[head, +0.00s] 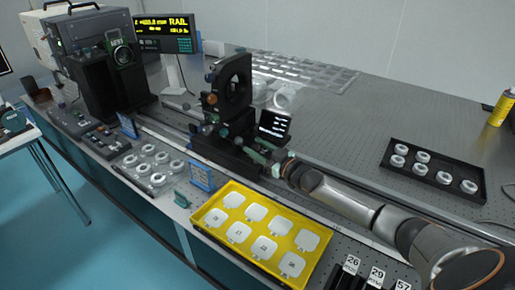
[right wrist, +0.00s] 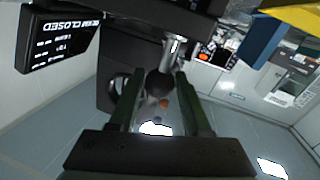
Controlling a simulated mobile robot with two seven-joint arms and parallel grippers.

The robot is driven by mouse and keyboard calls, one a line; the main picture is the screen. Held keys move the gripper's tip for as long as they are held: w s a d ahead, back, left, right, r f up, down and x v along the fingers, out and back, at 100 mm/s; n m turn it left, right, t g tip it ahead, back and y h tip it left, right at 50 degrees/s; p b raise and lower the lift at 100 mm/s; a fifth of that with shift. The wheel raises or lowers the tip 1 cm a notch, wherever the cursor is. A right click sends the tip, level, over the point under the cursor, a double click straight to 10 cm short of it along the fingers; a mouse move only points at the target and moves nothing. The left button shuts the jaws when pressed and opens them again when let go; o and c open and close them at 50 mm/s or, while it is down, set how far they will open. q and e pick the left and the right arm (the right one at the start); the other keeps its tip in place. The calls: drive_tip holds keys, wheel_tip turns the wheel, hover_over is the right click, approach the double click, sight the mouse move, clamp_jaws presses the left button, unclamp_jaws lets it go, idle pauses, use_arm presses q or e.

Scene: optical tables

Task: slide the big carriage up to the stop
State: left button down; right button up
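The big carriage (head: 232,85) is a black mount with a large ring, standing on the rail (head: 165,138) in mid-table. Its dark base (head: 222,152) sits low on the rail. My right gripper (head: 266,156) is at the right side of this base. In the right wrist view its two greenish fingers (right wrist: 158,98) stand apart, with a dark rounded knob (right wrist: 160,82) between their tips. Whether they touch the knob is not clear. I cannot pick out the stop for certain. My left gripper is not in view.
A small dark screen (head: 274,123) stands just behind my right gripper. A yellow tray (head: 228,242) of white pieces lies in front. A blue sign (head: 201,177) stands left of it. A black tray (head: 393,172) lies at right. A black instrument (head: 100,85) stands at the far left.

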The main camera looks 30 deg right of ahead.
drive_tip(key=o, duration=0.3)
drive_tip(key=shift+s, duration=0.1)
drive_tip(key=s+d+p, duration=0.1)
drive_tip(key=s+d, duration=0.1)
drive_tip(key=s, duration=1)
drive_tip(key=shift+d, duration=0.25)
drive_tip(key=shift+s, duration=0.1)
idle(0.4)
